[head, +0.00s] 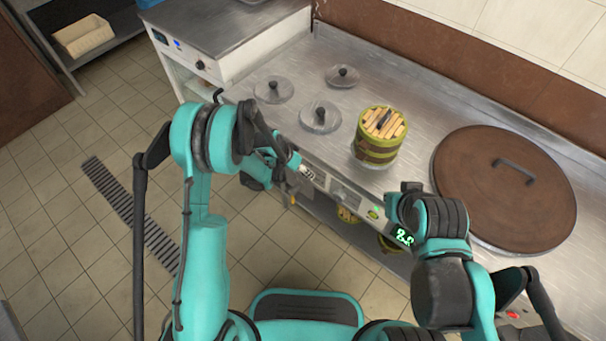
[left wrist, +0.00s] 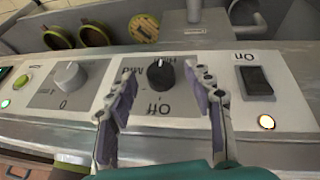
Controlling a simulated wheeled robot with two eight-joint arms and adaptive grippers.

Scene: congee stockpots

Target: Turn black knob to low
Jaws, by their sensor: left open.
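The black knob (left wrist: 162,77) sits on a light control panel (left wrist: 80,122), with upside-down "Off", "Mid" and a partly hidden label around it. A pale mark shows on its far side, near "Mid". In the left wrist view my left gripper (left wrist: 166,76) is open, its fingers on either side of the knob with gaps; I cannot see contact. In the head view my left gripper (head: 288,182) is at the counter's front edge, and the knob is not clearly seen there. My right arm (head: 440,225) is over the front edge at right; its gripper cannot be made out.
A grey knob (left wrist: 69,76) and green button (left wrist: 21,81) lie left on the panel; a black On switch (left wrist: 256,80) lies right. On the counter are a wooden-lidded green bucket (head: 377,150), small metal lids (head: 320,117) and a large brown lid (head: 505,190).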

